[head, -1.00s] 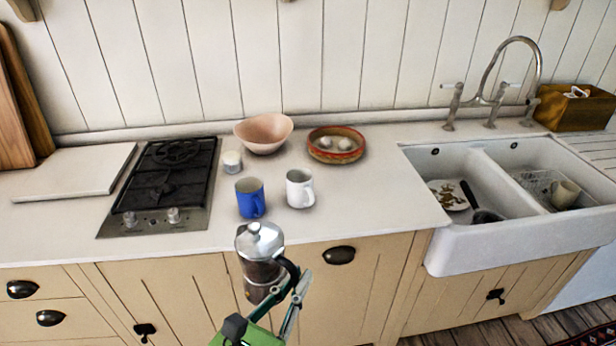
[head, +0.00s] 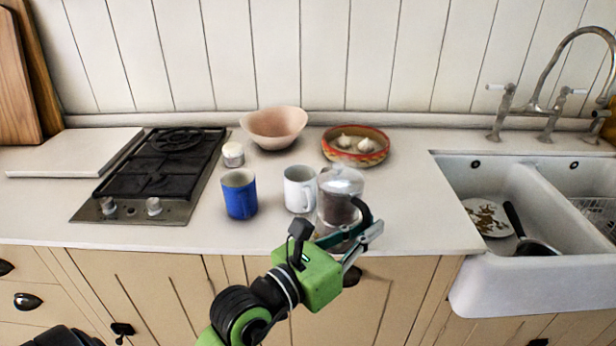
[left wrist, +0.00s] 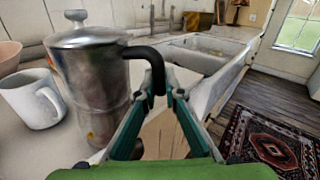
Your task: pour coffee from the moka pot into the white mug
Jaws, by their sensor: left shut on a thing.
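The silver moka pot (head: 338,200) is upright in my left gripper (head: 362,240), just right of the white mug in the head view. The left gripper is shut on the pot's black handle; the left wrist view shows the pot (left wrist: 92,85) and the fingers (left wrist: 160,105) at the handle. The white mug (head: 298,188) stands upright on the counter. It also shows in the left wrist view (left wrist: 32,100), left of the pot. I cannot see what is inside the mug or the closed pot. My right gripper is not in view.
A blue mug (head: 239,195) stands left of the white mug. Behind are a small white jar (head: 232,154), a pink bowl (head: 273,127) and a red-rimmed bowl (head: 356,155) with garlic. The hob (head: 155,172) is at left, the double sink (head: 505,270) at right.

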